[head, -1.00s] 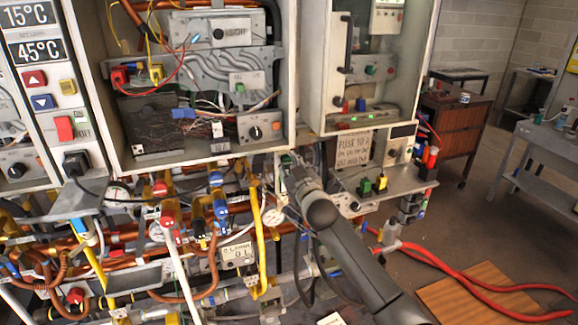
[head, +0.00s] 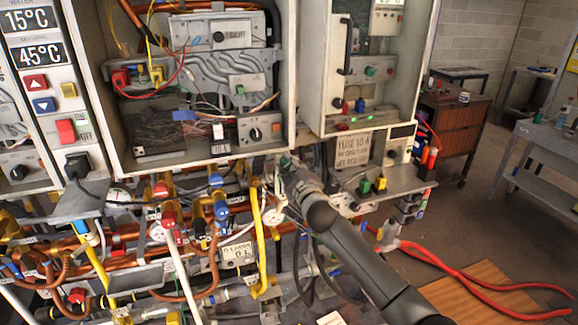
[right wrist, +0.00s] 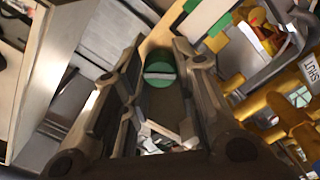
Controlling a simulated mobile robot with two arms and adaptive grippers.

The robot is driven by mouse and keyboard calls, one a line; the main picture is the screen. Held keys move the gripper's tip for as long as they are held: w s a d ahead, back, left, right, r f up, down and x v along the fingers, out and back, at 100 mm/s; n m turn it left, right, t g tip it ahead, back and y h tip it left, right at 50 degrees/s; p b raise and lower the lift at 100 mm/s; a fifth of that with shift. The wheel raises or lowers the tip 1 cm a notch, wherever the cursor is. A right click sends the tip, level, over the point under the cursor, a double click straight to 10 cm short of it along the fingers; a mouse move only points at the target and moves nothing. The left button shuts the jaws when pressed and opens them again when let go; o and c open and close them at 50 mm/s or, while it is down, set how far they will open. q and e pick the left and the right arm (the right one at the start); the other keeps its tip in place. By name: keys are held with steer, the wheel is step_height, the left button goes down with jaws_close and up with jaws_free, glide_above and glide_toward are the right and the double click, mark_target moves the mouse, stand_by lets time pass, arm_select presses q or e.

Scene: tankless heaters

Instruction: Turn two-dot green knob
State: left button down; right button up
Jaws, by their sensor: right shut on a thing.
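My right gripper (head: 287,165) is at the lower edge of the panels, just below the gap between the two open cabinets. In the right wrist view, a round green knob (right wrist: 159,76) with a pale bar across its face sits between the two dark fingers near their tips. The fingers are shut on this knob. I cannot make out any dots on it. In the head view the gripper and wrist largely hide the knob. My left gripper is not in view.
Copper and yellow pipes with red and blue valves (head: 219,205) crowd the left. A shelf with green and yellow knobs (head: 380,184) juts out at right. A paper note (head: 354,151) hangs above it. Red hoses (head: 450,268) lie on the floor.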

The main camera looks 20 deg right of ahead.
steer(key=shift+n, duration=0.6)
steer(key=o, duration=1)
steer(key=shift+o, duration=0.2)
steer(key=s, duration=0.8)
steer(key=shift+d, duration=0.15)
steer(key=shift+f, duration=0.15)
